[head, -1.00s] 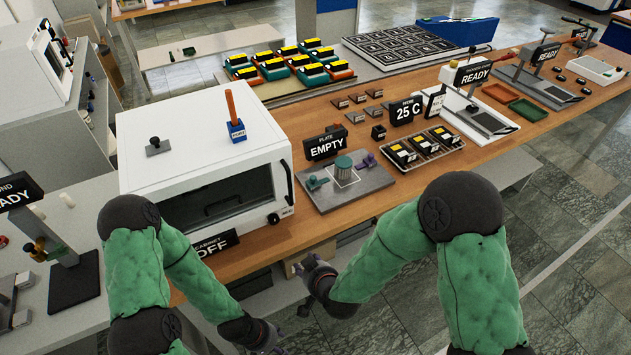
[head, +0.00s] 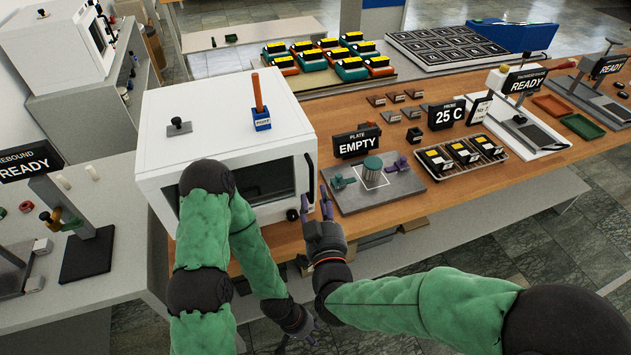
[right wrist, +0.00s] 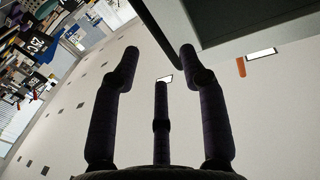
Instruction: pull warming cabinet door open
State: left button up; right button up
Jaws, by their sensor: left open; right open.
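The white warming cabinet (head: 215,108) stands on the wooden bench at centre left in the head view. Its door, with a dark window (head: 272,180), looks closed. A black upright handle (head: 309,172) is at the door's right edge; it shows as a dark bar in the right wrist view (right wrist: 159,45). My right gripper (head: 317,207) is open and empty, its fingers by the handle's lower end. In the right wrist view its spread fingers (right wrist: 160,62) point towards the bar; contact cannot be told. My left gripper (head: 297,328) is low, in front of the bench, open. My left arm covers part of the cabinet front.
A plate fixture (head: 350,198) with an EMPTY sign (head: 357,143) sits just right of the cabinet door. A blue block with an orange stick (head: 260,112) is on the cabinet top. A stand with a black base (head: 87,254) is at the left. Floor is free at lower right.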

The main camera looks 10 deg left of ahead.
aim_at(313, 182)
jog(key=b+x, duration=0.1)
jog(key=x, duration=0.6)
jog(key=shift+c, duration=0.3)
grip_shut()
